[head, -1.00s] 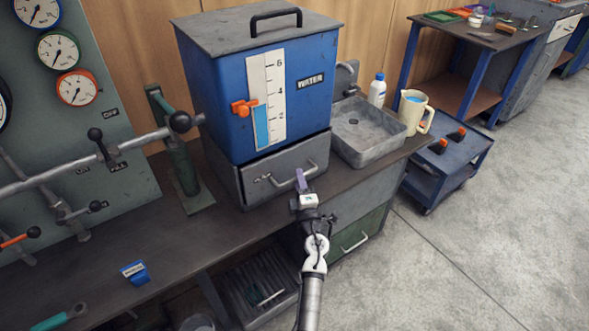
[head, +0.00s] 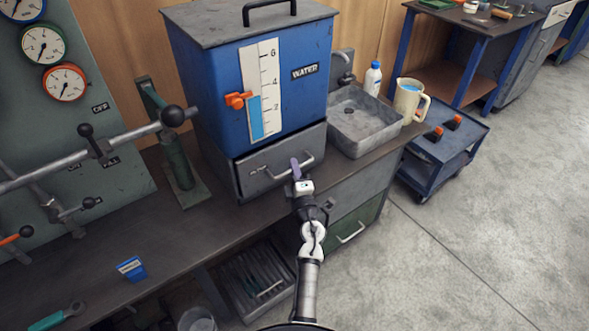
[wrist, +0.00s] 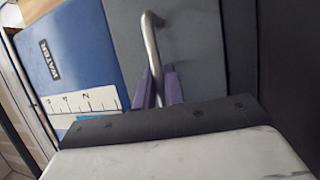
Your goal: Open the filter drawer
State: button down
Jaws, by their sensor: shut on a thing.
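The filter drawer (head: 265,180) is the grey drawer under the blue water tank (head: 225,105). Its front sits below the tank, and no clear opening shows. The drawer's bar handle (head: 272,172) runs across the front. My gripper (head: 297,167) is at the right part of this handle, with its purple fingers shut on it. In the wrist view the fingers (wrist: 159,88) stand on either side of the metal handle (wrist: 152,40). The lower end of the handle is hidden between them.
A grey sink (head: 365,125) is right of the drawer, with a white bottle (head: 373,79) and a jug (head: 408,101) near it. A green pump-like stand (head: 178,165) is at the left. A green lower drawer (head: 352,228) is beneath the bench.

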jog(key=s+d+p, duration=0.4)
jog(key=s+d, duration=0.6)
jog(key=s, duration=0.4)
jog(key=shift+s+d+p, duration=0.15)
jog(key=shift+d+p, duration=0.05)
jog(key=shift+p, duration=0.15)
jog(key=c, duration=1.5)
grip_release()
